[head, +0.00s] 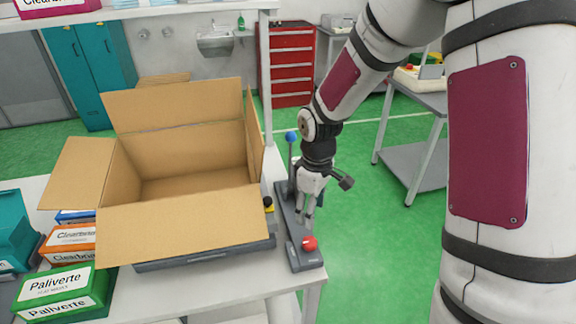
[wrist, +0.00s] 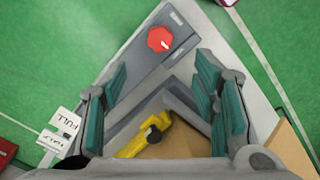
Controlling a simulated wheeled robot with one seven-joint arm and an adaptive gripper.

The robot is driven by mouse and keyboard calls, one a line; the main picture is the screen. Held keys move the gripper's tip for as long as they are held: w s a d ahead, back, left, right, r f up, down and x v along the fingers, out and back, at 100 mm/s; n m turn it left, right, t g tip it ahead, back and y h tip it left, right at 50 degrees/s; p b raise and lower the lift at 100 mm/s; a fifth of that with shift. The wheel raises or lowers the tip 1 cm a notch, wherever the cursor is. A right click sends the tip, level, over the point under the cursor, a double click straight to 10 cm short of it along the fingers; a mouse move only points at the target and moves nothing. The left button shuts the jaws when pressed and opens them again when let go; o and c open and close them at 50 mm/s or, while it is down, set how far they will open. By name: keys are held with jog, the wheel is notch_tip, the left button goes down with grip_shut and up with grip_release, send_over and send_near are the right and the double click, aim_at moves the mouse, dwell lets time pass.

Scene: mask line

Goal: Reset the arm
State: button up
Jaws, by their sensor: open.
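My arm reaches in from the right in the head view, its upper links large in the foreground. My gripper (head: 307,213) hangs fingers down over the grey control panel at the right end of the table. In the wrist view my gripper (wrist: 160,100) has its two teal-padded fingers wide apart, with nothing between them. The grey control panel (head: 290,228) carries a red button (head: 310,243) at its near end and a lever with a blue knob (head: 291,136) at its far end. The red button (wrist: 160,39) also shows beyond the fingertips in the wrist view.
An open, empty-looking cardboard box (head: 180,215) stands left of the panel, its flaps spread. Green Paliverte boxes (head: 60,290) and orange Clearbrise boxes (head: 70,238) lie at left. A shelf post (head: 265,80) rises behind. Green floor is free right of the table.

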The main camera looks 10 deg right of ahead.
jog(key=s+d+r+m+t+h, duration=0.1)
jog(key=s+r+m, duration=0.15)
jog(key=r, duration=0.55)
jog(key=s+r+m+t, duration=0.1)
jog(key=s+r, duration=0.3)
jog(key=r, duration=0.3)
jog(key=s+r+m+t, duration=0.1)
jog(key=s+r+m, duration=0.1)
jog(key=s+r, duration=0.2)
jog(key=s+r+m+t+y, duration=0.1)
jog(key=s+r, duration=0.4)
jog(key=s, duration=0.5)
jog(key=shift+s+a+r+m+t, duration=0.25)
jog(key=shift+m+t, duration=0.45)
jog(key=shift+m, duration=0.45)
jog(key=shift+a, duration=0.1)
